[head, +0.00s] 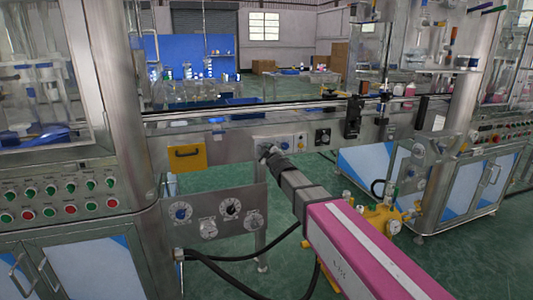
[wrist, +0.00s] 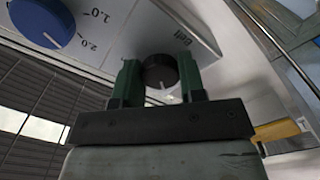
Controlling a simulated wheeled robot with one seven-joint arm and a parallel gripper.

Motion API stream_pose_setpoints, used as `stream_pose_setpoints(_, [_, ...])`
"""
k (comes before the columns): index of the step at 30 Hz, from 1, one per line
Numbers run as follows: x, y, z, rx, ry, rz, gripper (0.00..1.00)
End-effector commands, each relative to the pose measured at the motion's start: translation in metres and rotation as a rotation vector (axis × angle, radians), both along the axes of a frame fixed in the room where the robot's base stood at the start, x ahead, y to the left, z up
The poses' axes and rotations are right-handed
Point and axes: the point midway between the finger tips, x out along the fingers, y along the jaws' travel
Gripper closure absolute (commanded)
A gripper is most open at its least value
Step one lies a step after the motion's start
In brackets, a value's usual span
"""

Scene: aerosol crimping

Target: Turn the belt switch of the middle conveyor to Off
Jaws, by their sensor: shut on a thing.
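The belt switch is a small black round knob (wrist: 158,68) on a light panel beside the printed word "Belt" in the wrist view. A white mark on the knob points down in that view, toward my gripper's palm. My gripper (wrist: 160,76) has its two green fingers shut on the knob, one on each side. In the head view my gripper (head: 265,150) reaches the panel on the front of the middle conveyor (head: 225,133) and hides the knob there. The switch's position labels cannot be read.
A blue dial (wrist: 42,22) with printed numbers sits on the same panel. In the head view a black knob (head: 322,137) is to the right and a yellow flap (head: 187,157) to the left. A lower panel with dials (head: 230,209) stands below my wrist, near black hoses.

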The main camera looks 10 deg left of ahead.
Motion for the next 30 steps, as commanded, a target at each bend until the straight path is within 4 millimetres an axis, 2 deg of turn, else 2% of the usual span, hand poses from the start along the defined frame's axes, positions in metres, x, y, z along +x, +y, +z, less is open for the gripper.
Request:
stream_pose_setpoints(18, [-0.0004, 0.0007, 0.0006, -0.040, -0.027, 0.002, 0.86])
stream_pose_setpoints(19, [-0.0004, 0.0007, 0.0006, -0.040, -0.027, 0.002, 0.59])
stream_pose_setpoints(21, [-0.0004, 0.0007, 0.0006, -0.039, -0.026, 0.002, 0.37])
stream_pose_setpoints(30, [-0.0007, 0.0000, 0.0002, -0.039, -0.025, 0.001, 0.37])
